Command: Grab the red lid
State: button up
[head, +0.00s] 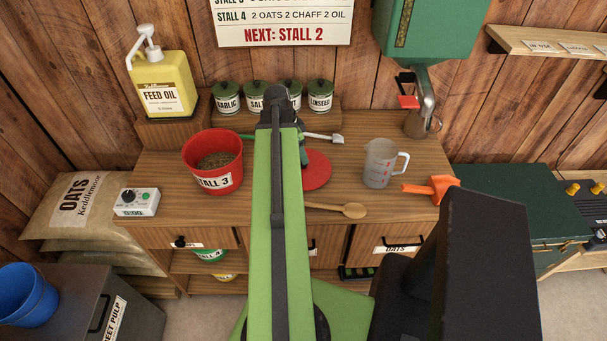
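The red lid (316,170) is a flat red disc on the wooden bench top, just right of my raised green arm. My arm covers its left edge. The red bucket (199,164) marked STALL 3 stands open to the left, with brown feed inside. My gripper is mostly hidden behind my own arm. Only a small green and dark part of the wrist end shows beside the arm, close to the lid's upper left. I cannot tell whether it touches the lid or whether the fingers are open.
A wooden spoon (341,209) lies in front of the lid. A clear measuring jug (380,164) and an orange scoop (433,188) are to the right. A pale-ended tool (329,138) lies behind the lid. Green canisters (320,97) line the back. A timer box (137,202) sits front left.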

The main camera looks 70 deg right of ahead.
aim_at(303, 167)
jog(key=b+x, duration=0.5)
jog(key=shift+w+f, duration=0.1)
jog(key=shift+f, duration=0.15)
jog(key=shift+r, duration=0.2)
grip_shut()
